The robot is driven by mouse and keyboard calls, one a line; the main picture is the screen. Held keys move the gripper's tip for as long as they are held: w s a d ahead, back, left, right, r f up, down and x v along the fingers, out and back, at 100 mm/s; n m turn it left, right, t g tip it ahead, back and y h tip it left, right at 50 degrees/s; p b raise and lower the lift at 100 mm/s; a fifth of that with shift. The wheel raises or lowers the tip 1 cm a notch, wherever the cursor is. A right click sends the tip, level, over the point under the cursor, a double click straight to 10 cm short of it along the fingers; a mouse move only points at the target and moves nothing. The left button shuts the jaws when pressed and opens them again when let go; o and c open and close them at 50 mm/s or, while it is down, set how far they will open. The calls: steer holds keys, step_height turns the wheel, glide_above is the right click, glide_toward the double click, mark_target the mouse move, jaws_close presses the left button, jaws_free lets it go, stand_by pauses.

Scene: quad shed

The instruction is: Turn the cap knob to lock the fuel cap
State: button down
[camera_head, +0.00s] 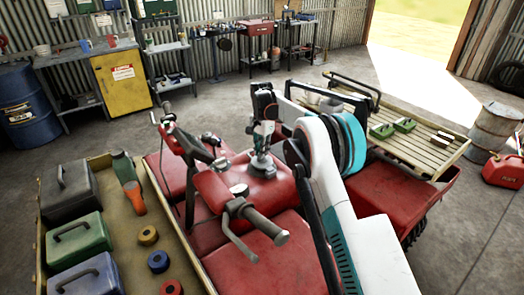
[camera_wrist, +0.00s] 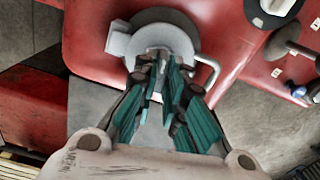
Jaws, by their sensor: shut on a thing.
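The grey round fuel cap (camera_head: 262,166) sits on top of the red quad tank (camera_head: 232,183). In the wrist view the cap (camera_wrist: 179,30) has a pale rim, a block at its left and a curved metal bar at its right. My gripper (camera_head: 264,140) points down onto the cap from above. In the wrist view my gripper (camera_wrist: 160,62) has its green-padded fingers close together around the cap's upright knob (camera_wrist: 155,53). The fingers hide most of the knob, so its exact turn angle cannot be told.
The handlebar (camera_head: 258,222) stands close in front of the tank. A wooden tray with toolboxes (camera_head: 78,235) lies at left, and a slatted rack (camera_head: 425,150) at right. A yellow cabinet (camera_head: 122,85) and workbenches line the back wall. Concrete floor is open behind the quad.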

steer(key=shift+m, duration=0.8)
steer(key=shift+r, duration=0.1)
steer(key=c, duration=1.7)
jaws_free()
steer(key=shift+o, duration=0.2)
step_height(320, 180, up, 12)
